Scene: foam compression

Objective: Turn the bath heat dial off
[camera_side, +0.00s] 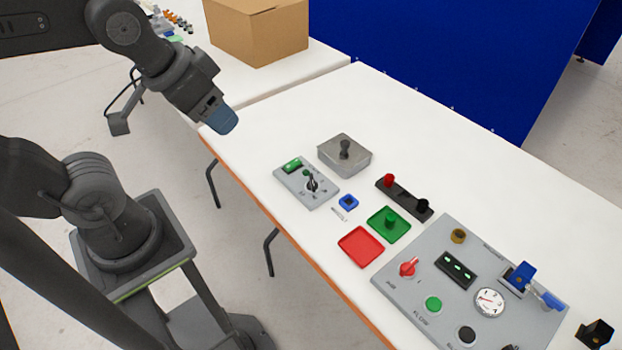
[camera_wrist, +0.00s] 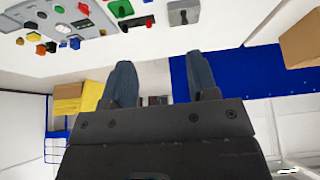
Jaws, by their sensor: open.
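A small grey control box (camera_side: 306,183) with a green display and a dark dial or lever (camera_side: 312,184) sits on the table in the side view. A metal lidded box (camera_side: 344,155) with a dark knob is beside it. A larger grey panel (camera_side: 470,300) holds a red knob (camera_side: 408,268), a round gauge (camera_side: 489,302) and a black knob (camera_side: 466,335). I cannot read which control is the bath heat dial. My gripper (camera_side: 222,122) is over the table's left edge, well apart from all controls. In the wrist view my gripper (camera_wrist: 160,62) is open, its two fingers apart and empty.
A red tray (camera_side: 360,246), a green tray (camera_side: 388,224), a small blue block (camera_side: 348,202) and a black strip with knobs (camera_side: 404,199) lie between the control box and panel. A cardboard box (camera_side: 258,30) stands behind. A blue screen (camera_side: 450,60) borders the table; the table's far middle is clear.

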